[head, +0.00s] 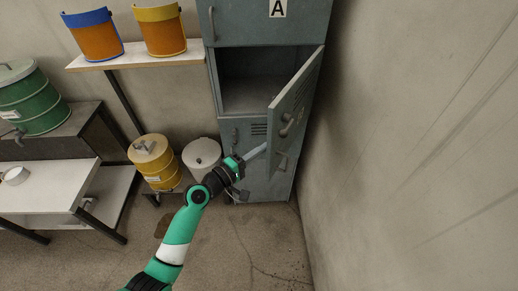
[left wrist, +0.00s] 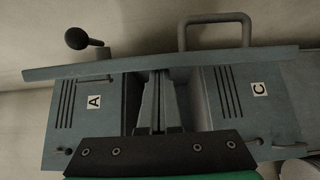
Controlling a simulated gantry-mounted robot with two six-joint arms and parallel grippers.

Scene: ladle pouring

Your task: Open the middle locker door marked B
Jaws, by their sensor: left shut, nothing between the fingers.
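The grey middle locker door (head: 298,98) stands partly open, swung out from its right side, with vents and a handle (head: 287,123) on its outer face. I cannot read a B on it. The middle compartment (head: 250,92) shows dark and empty. My left gripper (head: 264,148) is shut and empty, its tips at the door's free edge, seemingly on its inner side; contact is unclear. In the left wrist view its fingers (left wrist: 159,105) point at the open compartment, and the door (left wrist: 230,59) crosses above them edge-on, with its looped handle (left wrist: 216,22). My right gripper is out of view.
Door A (head: 262,22) above and the lower door, marked C in the left wrist view (left wrist: 259,89), are shut. A wall (head: 410,140) stands close on the right. A white bin (head: 202,153) and yellow drum (head: 155,160) stand left of the lockers.

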